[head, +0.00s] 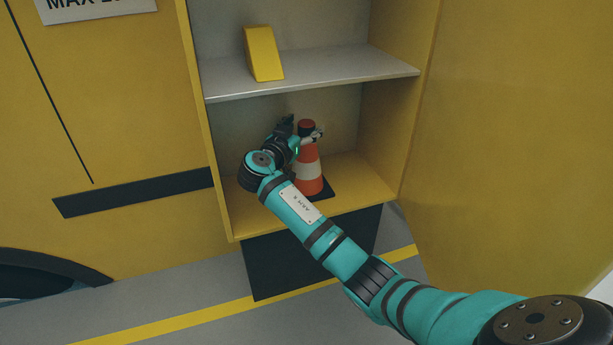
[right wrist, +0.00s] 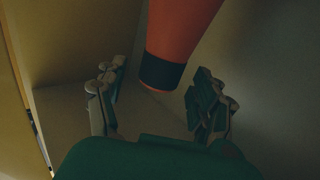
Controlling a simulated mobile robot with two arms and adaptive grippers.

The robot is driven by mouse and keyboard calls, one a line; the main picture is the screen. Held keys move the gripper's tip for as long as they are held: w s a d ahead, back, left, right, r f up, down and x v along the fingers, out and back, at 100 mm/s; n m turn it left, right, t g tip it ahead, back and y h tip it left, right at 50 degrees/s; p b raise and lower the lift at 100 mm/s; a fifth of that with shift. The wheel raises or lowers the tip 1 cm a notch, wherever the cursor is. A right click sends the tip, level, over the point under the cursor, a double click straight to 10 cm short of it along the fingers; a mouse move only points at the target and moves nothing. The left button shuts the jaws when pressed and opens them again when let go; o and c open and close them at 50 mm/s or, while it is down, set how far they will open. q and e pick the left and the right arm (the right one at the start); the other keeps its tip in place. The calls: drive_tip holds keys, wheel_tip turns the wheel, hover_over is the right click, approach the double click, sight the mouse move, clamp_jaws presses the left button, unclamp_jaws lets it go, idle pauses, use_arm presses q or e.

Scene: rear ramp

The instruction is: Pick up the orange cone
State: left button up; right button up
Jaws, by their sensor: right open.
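The fingers are apart, with visible room on both sides of the cone. My left gripper is not in view.
A yellow wedge (head: 263,54) stands on the grey shelf (head: 320,72) above the cone. The compartment's side walls (head: 392,120) stand close on either side. A large yellow panel (head: 510,130) is at the right. The floor in front has a yellow line (head: 200,323).

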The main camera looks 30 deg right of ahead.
drive_tip(key=shift+x, duration=0.9)
drive_tip(key=shift+c, duration=0.2)
clamp_jaws()
drive_tip(key=shift+r, duration=0.1)
